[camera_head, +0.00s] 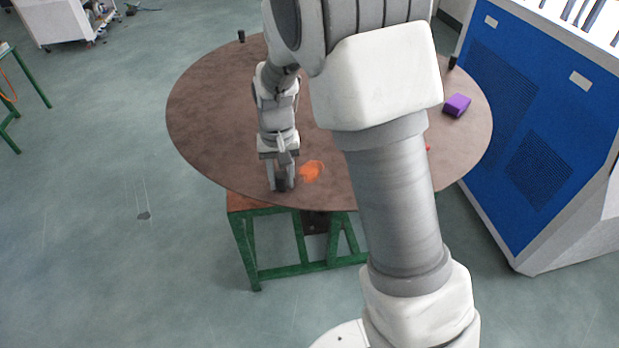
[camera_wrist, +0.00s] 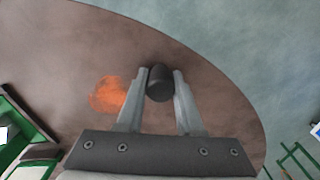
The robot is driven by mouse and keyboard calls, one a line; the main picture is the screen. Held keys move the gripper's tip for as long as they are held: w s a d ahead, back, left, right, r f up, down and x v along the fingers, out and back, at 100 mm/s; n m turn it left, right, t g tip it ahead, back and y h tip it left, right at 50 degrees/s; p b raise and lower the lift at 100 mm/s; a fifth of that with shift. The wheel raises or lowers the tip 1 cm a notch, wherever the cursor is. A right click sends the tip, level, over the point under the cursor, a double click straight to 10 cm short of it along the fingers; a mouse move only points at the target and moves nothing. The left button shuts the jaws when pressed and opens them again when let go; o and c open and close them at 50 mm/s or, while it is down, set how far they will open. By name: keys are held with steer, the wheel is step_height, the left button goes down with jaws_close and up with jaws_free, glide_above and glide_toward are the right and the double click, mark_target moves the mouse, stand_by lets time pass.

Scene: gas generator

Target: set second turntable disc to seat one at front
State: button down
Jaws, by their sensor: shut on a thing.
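The turntable disc (camera_head: 215,110) is large, round and brown, and its rim also curves across the wrist view (camera_wrist: 215,75). My gripper (camera_head: 281,187) is at the disc's front edge, pointing down. Its two fingers (camera_wrist: 160,88) are closed around a short black peg (camera_wrist: 160,82) near the rim. In the head view the peg (camera_head: 281,184) is mostly hidden between the fingers. An orange patch or object (camera_head: 311,171) lies on the disc just right of my gripper. I cannot tell its exact shape. My arm hides the middle and part of the front of the disc.
A purple block (camera_head: 457,105) lies on the disc's right side. Black pegs stand at the back left rim (camera_head: 241,36) and right rim (camera_head: 452,62). A small red thing (camera_head: 428,149) shows beside my arm. A green-legged stand (camera_head: 250,250) is below; a blue cabinet (camera_head: 520,130) is right.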

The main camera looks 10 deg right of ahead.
mark_target(237, 174)
steer(key=w+a+m, duration=0.1)
steer(key=w+a, duration=0.1)
steer(key=a, duration=0.1)
steer(key=w+a+m+p, duration=0.1)
steer(key=w+a, duration=0.1)
steer(key=a, duration=0.2)
steer(key=w+a+m+p, duration=0.1)
steer(key=w+a, duration=0.2)
steer(key=shift+a, duration=0.15)
steer(key=shift+s, duration=0.1)
steer(key=c, duration=0.5)
jaws_free()
steer(key=shift+c, duration=0.2)
step_height(237, 174, up, 18)
steer(key=shift+f, duration=0.25)
